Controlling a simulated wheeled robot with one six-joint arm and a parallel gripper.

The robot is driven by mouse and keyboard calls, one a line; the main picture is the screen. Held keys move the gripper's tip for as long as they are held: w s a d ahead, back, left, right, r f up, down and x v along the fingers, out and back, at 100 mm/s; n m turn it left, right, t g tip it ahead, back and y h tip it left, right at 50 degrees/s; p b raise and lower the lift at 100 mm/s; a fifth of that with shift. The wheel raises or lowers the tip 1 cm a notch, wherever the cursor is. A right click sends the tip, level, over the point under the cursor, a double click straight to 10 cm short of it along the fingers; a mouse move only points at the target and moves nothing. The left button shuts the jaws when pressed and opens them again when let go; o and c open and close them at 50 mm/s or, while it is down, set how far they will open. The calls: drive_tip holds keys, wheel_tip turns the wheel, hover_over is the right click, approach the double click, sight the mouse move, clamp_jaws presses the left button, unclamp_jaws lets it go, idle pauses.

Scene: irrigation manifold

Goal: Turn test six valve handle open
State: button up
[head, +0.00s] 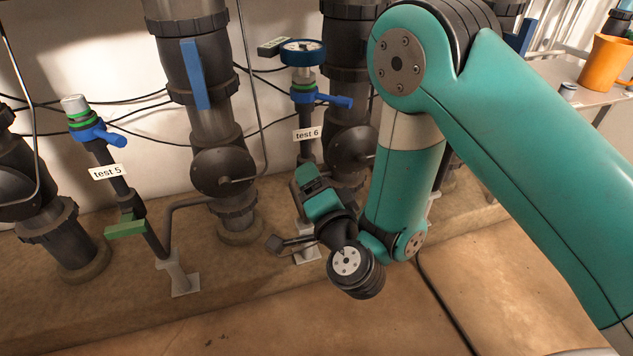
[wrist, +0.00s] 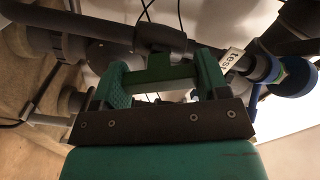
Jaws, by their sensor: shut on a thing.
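The test 6 label (head: 308,134) hangs on a thin dark riser pipe with a blue tap and a round gauge (head: 302,52) at its top. My gripper (head: 308,178) is at this pipe below the label. In the wrist view, its two green fingers (wrist: 165,76) are shut on the green test six valve handle (wrist: 160,68), which lies between them beside the dark pipe (wrist: 110,28). The label (wrist: 231,62) shows to the right there. In the head view the handle is hidden by my gripper.
The test 5 riser (head: 107,172), with its green handle (head: 126,228) crosswise to the pipe, stands at the left. Thick dark pipes with a blue lever (head: 195,74) stand close behind. An orange container (head: 606,62) sits on a bench at the right. The front floor is clear.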

drive_tip(key=m, duration=0.5)
drive_tip(key=shift+f, duration=0.1)
idle(0.7)
drive_tip(key=o, duration=0.9)
drive_tip(key=shift+o, duration=0.2)
